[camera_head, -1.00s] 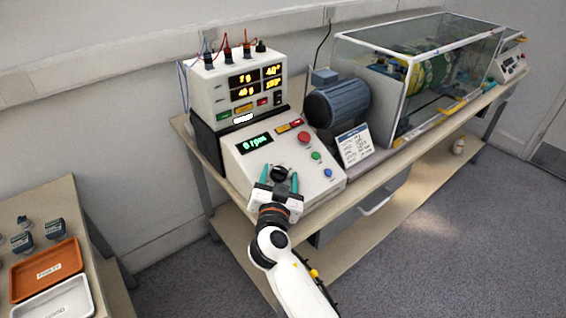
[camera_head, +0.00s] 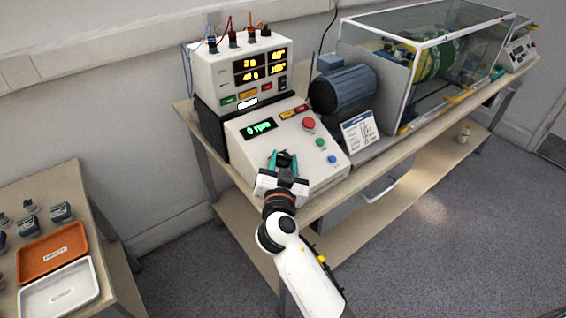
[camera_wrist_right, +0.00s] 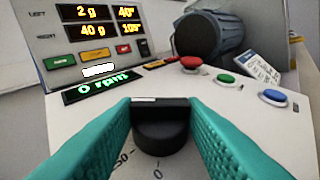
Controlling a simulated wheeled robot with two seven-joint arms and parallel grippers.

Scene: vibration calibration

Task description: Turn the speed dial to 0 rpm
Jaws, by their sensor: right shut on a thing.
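The black speed dial (camera_wrist_right: 160,133) sits on the sloped face of the white control console (camera_head: 325,170). My right gripper (camera_head: 283,160) is over the console's lower face. Its teal fingers are shut on the dial, one on each side, as the right wrist view (camera_wrist_right: 160,125) shows. The dial's scale is partly hidden; a 0 mark and part of another number show below it. The green speed display (camera_head: 260,128) reads 0 rpm, also in the right wrist view (camera_wrist_right: 102,86). My left gripper is not in view.
Red (camera_head: 309,125), green (camera_head: 320,142) and blue (camera_head: 332,159) buttons are right of the dial. A readout box (camera_head: 215,75) stands behind the console. A grey motor (camera_head: 345,92) and a clear-walled enclosure (camera_head: 398,85) are to the right. Trays (camera_head: 60,290) lie on the left table.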

